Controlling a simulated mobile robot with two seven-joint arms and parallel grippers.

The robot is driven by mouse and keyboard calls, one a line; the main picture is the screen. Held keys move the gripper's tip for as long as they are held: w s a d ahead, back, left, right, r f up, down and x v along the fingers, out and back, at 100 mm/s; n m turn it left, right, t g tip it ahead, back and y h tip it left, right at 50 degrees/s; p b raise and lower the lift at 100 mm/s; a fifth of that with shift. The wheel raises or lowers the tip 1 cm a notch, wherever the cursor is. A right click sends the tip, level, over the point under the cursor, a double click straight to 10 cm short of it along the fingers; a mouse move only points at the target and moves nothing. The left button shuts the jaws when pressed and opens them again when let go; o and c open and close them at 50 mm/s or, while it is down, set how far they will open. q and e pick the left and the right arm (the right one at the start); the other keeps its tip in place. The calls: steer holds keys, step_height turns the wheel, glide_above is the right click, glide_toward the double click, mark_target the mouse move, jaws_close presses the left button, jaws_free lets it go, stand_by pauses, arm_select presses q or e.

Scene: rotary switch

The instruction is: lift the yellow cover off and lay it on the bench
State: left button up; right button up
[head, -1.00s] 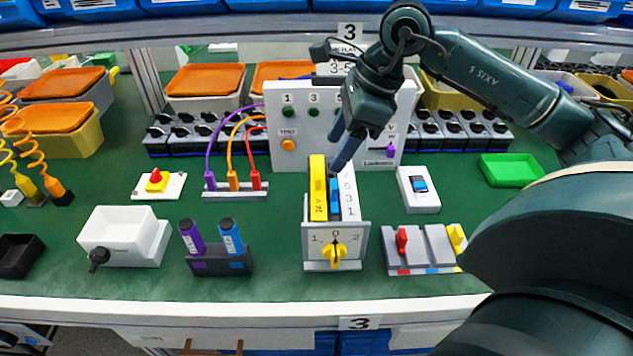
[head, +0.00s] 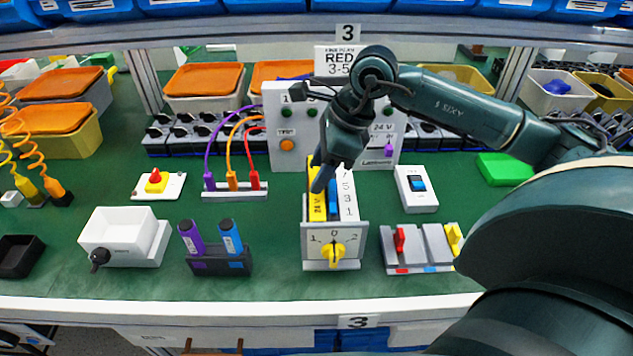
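The yellow cover (head: 317,206), marked 24 V, stands on the left part of the top of the rotary switch box (head: 312,239). A blue block (head: 333,209) and a white number strip (head: 348,195) are beside it. The box front has a yellow knob (head: 334,254). My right gripper (head: 320,182) points down and hides the upper part of the cover. I cannot tell whether it touches the cover or how far apart its fingers are. My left gripper is not in view. The green bench (head: 277,272) carries the box.
A dark holder (head: 219,264) with purple and blue pieces stands left of the box, and a grey unit with red and yellow levers (head: 420,249) stands right. A grey panel (head: 357,150) rises behind. Bare bench lies in front and between these.

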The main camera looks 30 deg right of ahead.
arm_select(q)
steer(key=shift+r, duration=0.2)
arm_select(e)
steer(key=c, duration=0.7)
steer(key=shift+r, duration=0.1)
steer(key=shift+c, duration=0.2)
